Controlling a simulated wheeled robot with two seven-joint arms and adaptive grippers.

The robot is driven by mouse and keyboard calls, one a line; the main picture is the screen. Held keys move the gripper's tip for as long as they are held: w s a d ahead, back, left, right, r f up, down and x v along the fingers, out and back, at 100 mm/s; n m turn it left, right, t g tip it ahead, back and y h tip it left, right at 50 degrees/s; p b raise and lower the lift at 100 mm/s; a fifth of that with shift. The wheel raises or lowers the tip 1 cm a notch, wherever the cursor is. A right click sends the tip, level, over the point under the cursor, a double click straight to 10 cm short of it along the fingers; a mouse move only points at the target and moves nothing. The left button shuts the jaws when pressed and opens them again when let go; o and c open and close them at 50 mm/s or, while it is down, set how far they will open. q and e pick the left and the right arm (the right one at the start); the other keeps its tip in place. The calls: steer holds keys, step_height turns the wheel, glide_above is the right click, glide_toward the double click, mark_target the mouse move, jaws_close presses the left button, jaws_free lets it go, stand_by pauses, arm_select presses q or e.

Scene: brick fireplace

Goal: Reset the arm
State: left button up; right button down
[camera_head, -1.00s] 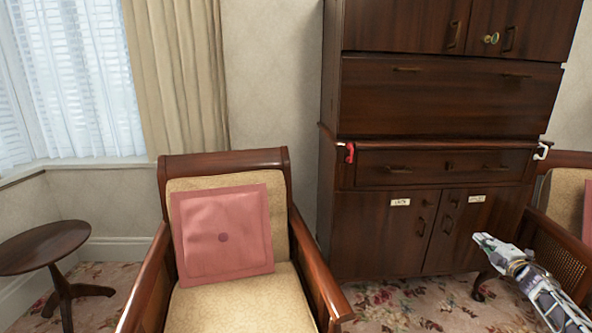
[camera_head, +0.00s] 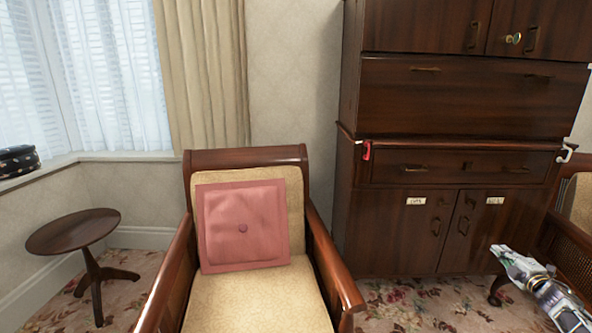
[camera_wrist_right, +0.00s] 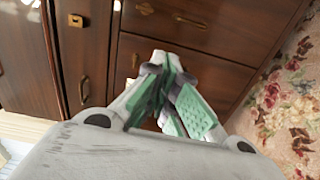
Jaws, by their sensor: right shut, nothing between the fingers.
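My right gripper (camera_head: 500,250) shows at the lower right of the head view, in front of the lower doors of a dark wooden cabinet (camera_head: 400,230). In the right wrist view its green-padded fingers (camera_wrist_right: 170,90) are shut with nothing between them. The cabinet drawers and a handle fill the background there, and the fingers appear apart from them. My left gripper is not in view.
A wooden armchair (camera_head: 240,303) with a pink cushion (camera_head: 242,226) stands in the middle. A small round table (camera_head: 72,231) stands at the left by the window. Another chair (camera_head: 575,240) stands at the right edge. Floral carpet (camera_head: 405,300) shows between the armchair and my right arm.

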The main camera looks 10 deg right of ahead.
steer(key=s+a+f+m+g, duration=0.25)
steer(key=a+f, duration=0.55)
steer(key=a, duration=0.4)
steer(key=s+a+f+m+g+y, duration=0.1)
steer(key=s+a+f+m, duration=0.15)
steer(key=a+f, duration=0.8)
steer(key=s+a+f+m+g, duration=0.25)
steer(key=a+f, duration=0.45)
steer(key=a, duration=0.6)
steer(key=s+a+f+m+g+y, duration=0.1)
steer(key=s+a+m+g, duration=0.1)
steer(key=s+a, duration=0.6)
steer(key=s+a+f+m+g+y, duration=0.15)
steer(key=s+a, duration=0.35)
steer(key=a, duration=0.5)
arm_select(q)
steer(key=shift+p, duration=0.45)
arm_select(e)
steer(key=s+a+r+m+g+y, duration=0.1)
steer(key=s+a+r, duration=0.2)
steer(key=s+a, duration=0.3)
steer(key=s+a+r+m+g+y, duration=0.1)
steer(key=s+a+r+y, duration=0.1)
steer(key=s+a, duration=0.4)
steer(key=shift+a+r+m, duration=0.4)
steer(key=shift+a+r, duration=0.05)
steer(key=shift+a, duration=0.15)
